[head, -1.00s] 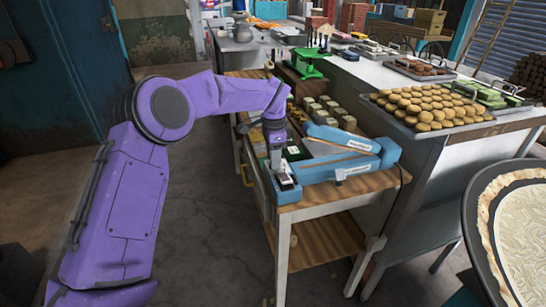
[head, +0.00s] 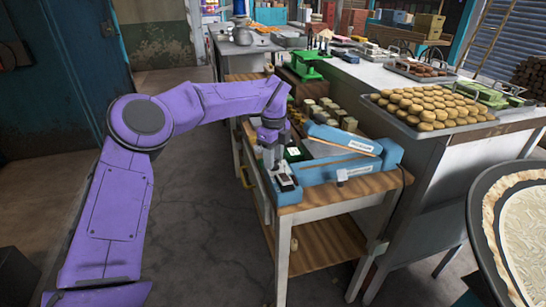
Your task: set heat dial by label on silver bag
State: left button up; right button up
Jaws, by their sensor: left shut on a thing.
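A blue sealing machine (head: 330,172) with a hinged blue arm and white labels lies on the near end of a wooden-topped cart. A small dark panel with white marks (head: 286,183) sits at its left end; the heat dial there is too small to make out clearly. My left gripper (head: 279,170) points down at this panel, shut at the dial, with its fingers hiding most of it. I cannot make out a silver bag or its label. My right gripper is out of view.
Several small pale jars or blocks (head: 325,112) stand on the cart behind the machine. A green scale (head: 309,65) is farther back. A counter on the right holds a tray of cookies (head: 425,110). A large round pan (head: 515,235) is at the near right. The floor left of the cart is clear.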

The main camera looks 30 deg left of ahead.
pick_arm(q)
jog(key=m, duration=0.3)
jog(key=shift+s+d+f+m+p, duration=0.1)
jog(key=shift+d+f+m+p, duration=0.05)
jog(key=shift+f+m+p, duration=0.15)
jog(key=shift+m+p, duration=0.55)
jog(key=shift+m, duration=1.35)
jog(key=o, duration=0.8)
jog(key=shift+c, duration=0.2)
jog(key=shift+r, duration=0.1)
jog(key=shift+r, duration=0.1)
